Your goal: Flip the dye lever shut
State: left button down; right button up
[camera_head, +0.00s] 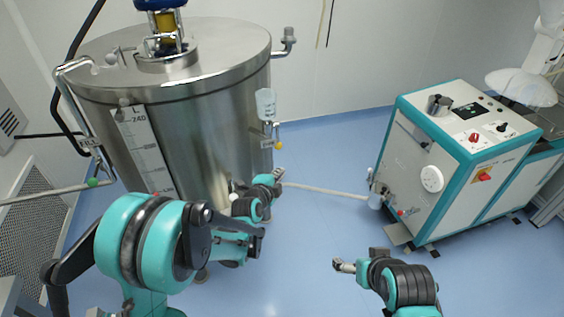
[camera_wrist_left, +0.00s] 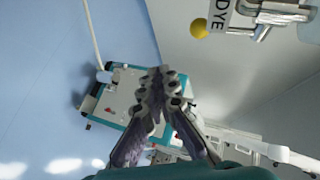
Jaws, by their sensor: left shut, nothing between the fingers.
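The dye valve hangs on the right side of the steel tank (camera_head: 205,120), below a clear vessel (camera_head: 266,104). Its lever's yellow knob (camera_head: 279,146) shows there, and the knob (camera_wrist_left: 199,28) is also at the top of the left wrist view. Beside it are a DYE label (camera_wrist_left: 220,13) and metal valve parts (camera_wrist_left: 275,15). My left gripper (camera_head: 279,174) is below the knob, apart from it. In the left wrist view my left gripper (camera_wrist_left: 162,76) is shut and empty. My right gripper (camera_head: 338,266) is low over the floor; its fingers are too small to judge.
A white and teal machine (camera_head: 455,160) stands at the right, with a pale hose (camera_head: 325,190) running from it toward the tank. A pipe with a green fitting (camera_head: 93,183) is at the left. Blue floor (camera_head: 320,230) is open between tank and machine.

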pick_arm(q)
jog(key=s, duration=0.1)
jog(key=s+a, duration=0.1)
jog(key=s, duration=0.2)
jog(key=shift+s+a+f+p, duration=0.2)
jog(key=shift+s+f+p, duration=0.1)
jog(key=s+a+r+n+g+y, duration=0.1)
jog(key=s+a+n, duration=0.3)
jog(key=s, duration=0.5)
jog(key=s+a+r+n+g+y, duration=0.2)
jog(key=s+a+n, duration=0.3)
jog(key=s+n, duration=0.3)
jog(key=s+a+r+n+g+y, duration=0.1)
jog(key=s+a+r+n+g, duration=0.1)
jog(key=s+n, duration=0.4)
jog(key=s+a+g, duration=0.1)
jog(key=s+a, duration=0.1)
jog(key=s, duration=0.3)
jog(key=shift+a+r+n, duration=0.15)
jog(key=shift+a+n, duration=0.15)
jog(key=shift+n, duration=0.1)
